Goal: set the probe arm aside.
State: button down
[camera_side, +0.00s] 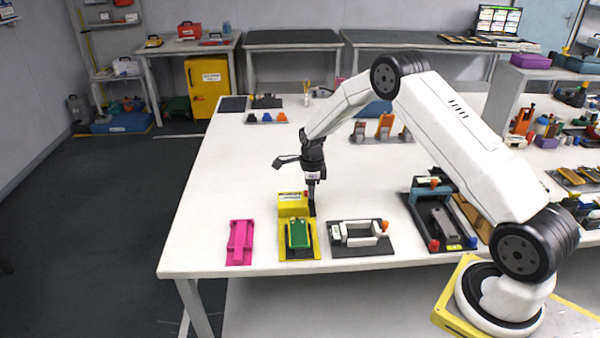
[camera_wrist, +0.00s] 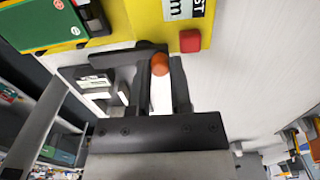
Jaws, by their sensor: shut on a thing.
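A yellow test station (camera_side: 294,210) with a label and red button (camera_wrist: 190,41) stands near the table's front edge. A green pouch cell (camera_side: 299,234) lies on it and also shows at top left in the wrist view (camera_wrist: 40,22). My gripper (camera_side: 312,212) points down just right of the station's raised yellow block. In the wrist view its dark fingers (camera_wrist: 162,88) are shut around a slim part with an orange knob (camera_wrist: 160,65), which appears to be the probe arm. A dark bar (camera_wrist: 125,56) reaches from there along the station's edge. Most of the arm is hidden in the side view.
A magenta fixture (camera_side: 239,243) lies left of the station. A black plate with a white frame (camera_side: 362,251) lies close on the right, and a larger black fixture (camera_side: 443,242) stands beyond it. The table's (camera_side: 215,185) left and middle areas are largely clear.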

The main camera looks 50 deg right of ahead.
jog(key=shift+d, duration=0.1)
jog(key=c, duration=0.5)
grip_release()
jog(key=shift+c, duration=0.2)
jog(key=shift+r, duration=3.9)
